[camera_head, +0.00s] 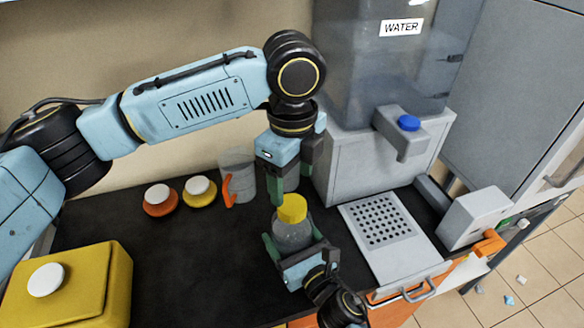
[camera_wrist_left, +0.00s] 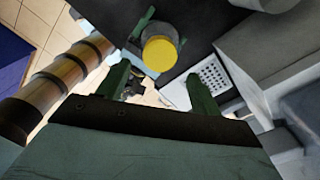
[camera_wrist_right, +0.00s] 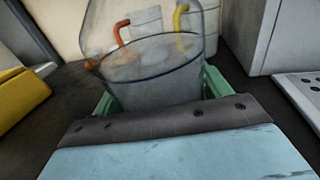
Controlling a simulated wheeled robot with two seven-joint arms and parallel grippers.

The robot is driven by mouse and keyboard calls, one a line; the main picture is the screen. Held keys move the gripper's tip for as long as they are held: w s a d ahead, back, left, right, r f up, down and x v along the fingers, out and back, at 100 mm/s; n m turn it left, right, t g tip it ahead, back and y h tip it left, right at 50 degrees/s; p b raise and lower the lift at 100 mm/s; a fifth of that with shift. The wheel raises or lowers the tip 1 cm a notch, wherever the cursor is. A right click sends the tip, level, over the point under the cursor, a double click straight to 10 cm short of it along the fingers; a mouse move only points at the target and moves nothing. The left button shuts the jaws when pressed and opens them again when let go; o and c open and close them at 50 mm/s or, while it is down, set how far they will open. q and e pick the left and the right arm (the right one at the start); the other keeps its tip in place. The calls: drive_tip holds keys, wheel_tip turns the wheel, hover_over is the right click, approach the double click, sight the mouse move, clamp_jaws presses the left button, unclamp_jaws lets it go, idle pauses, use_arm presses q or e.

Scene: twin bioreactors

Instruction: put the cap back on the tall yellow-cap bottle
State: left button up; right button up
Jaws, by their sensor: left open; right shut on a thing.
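The clear grey bottle (camera_head: 292,236) stands upright in my right gripper (camera_head: 293,250), which is shut around its body. The yellow cap (camera_head: 292,207) shows at the top of the bottle; I cannot tell whether it is seated. My left gripper (camera_head: 292,181) points down just above the cap, open and empty. In the left wrist view the cap (camera_wrist_left: 160,53) lies centred beyond the two open green fingers (camera_wrist_left: 160,88).
Behind my left gripper stands a clear jug (camera_head: 238,172) with an orange handle. Orange (camera_head: 160,205) and yellow (camera_head: 200,199) buttons sit left of it. A yellow box (camera_head: 95,290) is at front left. The water dispenser (camera_head: 375,165) and perforated tray (camera_head: 385,222) stand close on the right.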

use_arm(q)
drive_tip(key=n, duration=0.4)
drive_tip(key=shift+r, duration=0.1)
drive_tip(key=n, duration=0.3)
drive_tip(key=shift+r+n, duration=0.1)
drive_tip(key=shift+n, duration=0.3)
drive_tip(key=n, duration=0.3)
drive_tip(key=shift+r+n, duration=0.1)
drive_tip(key=shift+n, duration=0.3)
drive_tip(key=n, duration=0.3)
drive_tip(key=shift+r, duration=0.1)
drive_tip(key=n, duration=0.8)
drive_tip(key=shift+r, duration=0.15)
drive_tip(key=n, duration=0.6)
drive_tip(key=shift+r, duration=0.15)
